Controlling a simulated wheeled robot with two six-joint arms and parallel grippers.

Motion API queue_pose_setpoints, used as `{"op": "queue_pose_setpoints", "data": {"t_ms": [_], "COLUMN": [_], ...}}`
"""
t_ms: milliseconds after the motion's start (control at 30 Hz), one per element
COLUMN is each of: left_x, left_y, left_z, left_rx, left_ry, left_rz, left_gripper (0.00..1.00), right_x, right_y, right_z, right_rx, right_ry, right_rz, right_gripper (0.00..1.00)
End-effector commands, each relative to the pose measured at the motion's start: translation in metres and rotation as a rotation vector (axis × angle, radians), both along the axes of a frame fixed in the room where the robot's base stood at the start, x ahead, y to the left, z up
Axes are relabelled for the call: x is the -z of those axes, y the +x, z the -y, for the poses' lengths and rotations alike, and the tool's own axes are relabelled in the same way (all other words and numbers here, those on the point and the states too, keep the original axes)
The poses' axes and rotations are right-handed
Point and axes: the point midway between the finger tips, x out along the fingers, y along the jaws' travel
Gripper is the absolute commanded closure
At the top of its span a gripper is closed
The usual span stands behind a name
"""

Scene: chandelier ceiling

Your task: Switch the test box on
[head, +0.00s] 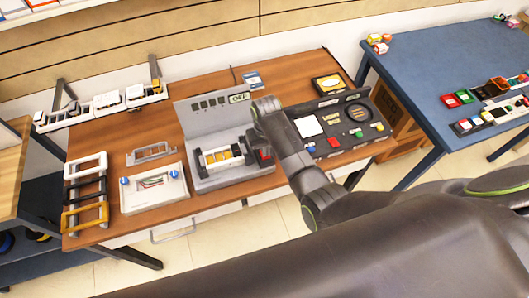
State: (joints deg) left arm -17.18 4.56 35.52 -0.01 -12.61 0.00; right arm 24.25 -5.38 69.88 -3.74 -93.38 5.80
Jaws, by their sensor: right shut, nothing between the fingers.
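The grey test box (210,119) stands on the brown wooden table, left of my right arm. Its raised back panel carries a small display (239,97) that reads OFF, beside several dark slots. Yellow and white parts (223,157) sit in a frame on its lower front. A red switch or button (265,155) shows at the box's right side, close beside my arm. My right gripper (258,126) is shut and empty over the right side of the box. My wrist partly hides that side, and I cannot tell whether the fingertips touch anything. My left gripper is out of view.
A dark control panel (364,137) with buttons stands right of my arm. A white device with blue knobs (153,186) and racks of handles (85,194) stand left. A blue table (430,62) with small coloured parts is at right.

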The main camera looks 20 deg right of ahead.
Motion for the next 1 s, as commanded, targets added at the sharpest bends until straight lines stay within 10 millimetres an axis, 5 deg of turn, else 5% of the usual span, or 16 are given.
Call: {"op": "queue_pose_setpoints", "data": {"t_ms": [1000], "left_x": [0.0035], "left_y": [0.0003], "left_z": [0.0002], "left_rx": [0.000], "left_ry": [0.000], "left_rz": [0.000], "left_gripper": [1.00], "right_x": [0.0062], "right_y": [0.0001], "right_z": [0.0000], "right_rx": [0.000], "right_ry": [0.000], "right_rz": [0.000], "right_gripper": [1.00]}}
